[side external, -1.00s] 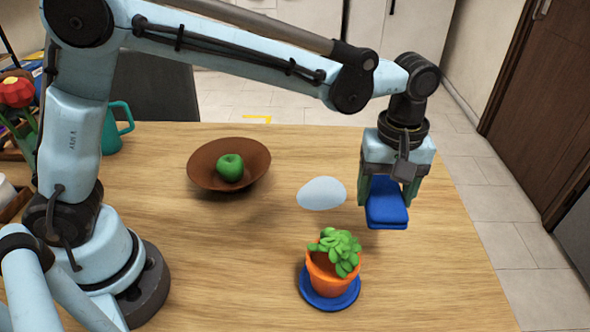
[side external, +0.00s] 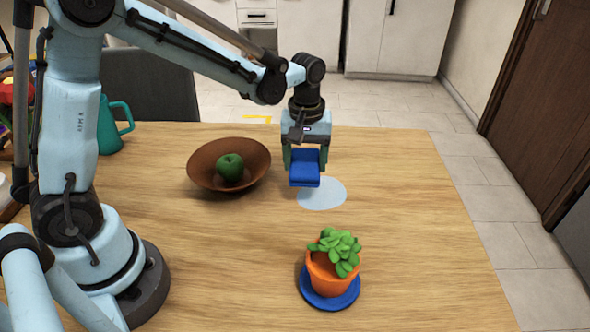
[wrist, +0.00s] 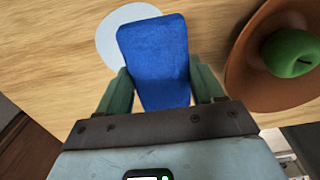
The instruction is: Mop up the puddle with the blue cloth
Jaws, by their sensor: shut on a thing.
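The blue cloth (side external: 305,168) is a folded pad held between the green fingers of my gripper (side external: 305,160). In the wrist view the cloth (wrist: 155,62) fills the space between the fingertips (wrist: 158,88). The puddle (side external: 324,194) is a pale blue-grey patch on the wooden table. In the side view the cloth overlaps the puddle's upper left edge; whether it touches the table I cannot tell. In the wrist view the puddle (wrist: 112,30) shows beyond the cloth, which hides part of it.
A brown bowl (side external: 205,180) with a green apple (side external: 230,167) stands left of my gripper, close by in the wrist view. A potted succulent (side external: 335,255) on a blue saucer (side external: 330,302) stands in front of the puddle. The table's right side (side external: 420,210) is clear.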

